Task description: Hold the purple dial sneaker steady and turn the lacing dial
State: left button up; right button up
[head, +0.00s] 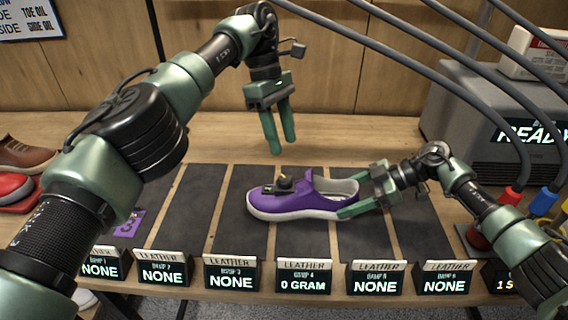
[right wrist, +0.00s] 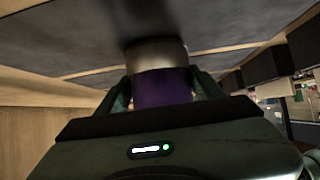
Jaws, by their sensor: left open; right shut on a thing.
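The purple sneaker (head: 312,199) with a white sole lies on a dark mat strip, toe to the left. Its black lacing dial (head: 284,184) sits on top near the front. My right gripper (head: 346,211) is shut on the sneaker's heel end at the right. In the right wrist view, the purple heel and pale sole (right wrist: 160,85) show between its fingers. My left gripper (head: 279,148) is open and empty, pointing down above and behind the dial, apart from the sneaker.
Several dark mat strips (head: 190,215) cross the wooden table. A row of display signs (head: 232,274) lines the front edge; the one before the sneaker reads 0 GRAM. A grey READY machine (head: 470,110) stands at back right.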

aim_at(285, 178)
pick_arm(q)
jog(key=f+n+t+y, duration=0.1)
jog(key=f+n, duration=0.2)
jog(key=n, duration=0.2)
jog(key=f+n, duration=0.4)
jog(key=n, duration=0.1)
jog(key=s+f+n+t+y, duration=0.1)
jog(key=f+n, duration=0.2)
jog(key=n, duration=0.2)
jog(key=shift+d+f+t+y, duration=0.25)
jog(key=shift+d+t+y, duration=0.05)
jog(key=shift+d, duration=0.1)
grip_shut()
